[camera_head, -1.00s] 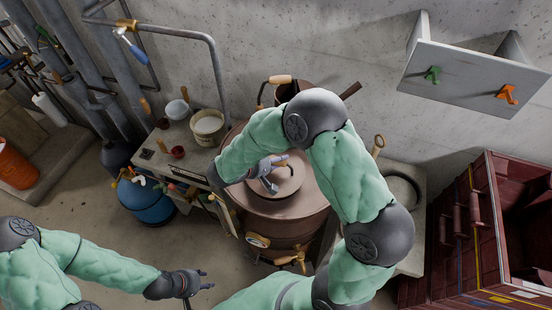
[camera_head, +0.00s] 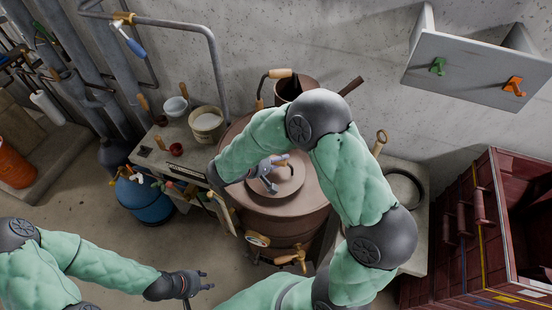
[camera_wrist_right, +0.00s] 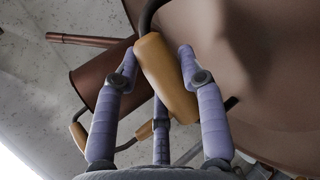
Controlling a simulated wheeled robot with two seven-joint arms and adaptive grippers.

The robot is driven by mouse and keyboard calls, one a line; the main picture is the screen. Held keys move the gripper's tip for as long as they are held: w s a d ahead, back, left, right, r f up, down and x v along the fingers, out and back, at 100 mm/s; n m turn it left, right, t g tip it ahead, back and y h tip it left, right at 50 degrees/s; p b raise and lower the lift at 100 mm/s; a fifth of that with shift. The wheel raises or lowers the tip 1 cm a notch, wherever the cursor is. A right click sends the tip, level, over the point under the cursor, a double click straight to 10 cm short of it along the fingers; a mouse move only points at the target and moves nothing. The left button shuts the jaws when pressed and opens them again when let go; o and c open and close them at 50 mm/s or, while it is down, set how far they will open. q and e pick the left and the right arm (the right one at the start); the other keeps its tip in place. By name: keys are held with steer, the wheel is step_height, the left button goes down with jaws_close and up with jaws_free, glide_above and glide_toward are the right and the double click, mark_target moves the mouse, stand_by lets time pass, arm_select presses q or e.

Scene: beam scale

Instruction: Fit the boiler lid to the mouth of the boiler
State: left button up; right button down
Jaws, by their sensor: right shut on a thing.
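The boiler (camera_head: 290,226) is a large brown copper drum in the middle of the head view. The round brown boiler lid (camera_head: 291,188) is over its top, roughly centred; I cannot tell whether it touches the mouth. My right gripper (camera_head: 272,170) is over the lid, shut on its wooden handle. In the right wrist view the fingers (camera_wrist_right: 160,78) are around the wooden handle (camera_wrist_right: 166,75), and a broad brown surface (camera_wrist_right: 250,60) fills the right side. My left gripper (camera_head: 203,281) is open and empty, low and left of the boiler, apart from it.
A bench with a cream pot (camera_head: 206,124) stands left of the boiler, with a blue tank (camera_head: 146,203) below. A dark pot (camera_head: 290,88) is behind it. A wall shelf (camera_head: 470,65) and red crate (camera_head: 490,230) are at right.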

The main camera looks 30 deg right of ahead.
steer(key=shift+f+b, duration=1.35)
steer(key=shift+b, duration=0.05)
steer(key=c, duration=0.7)
jaws_free()
steer(key=shift+o, duration=0.2)
steer(key=shift+a, duration=0.1)
steer(key=v, duration=1.2)
steer(key=shift+r, duration=0.15)
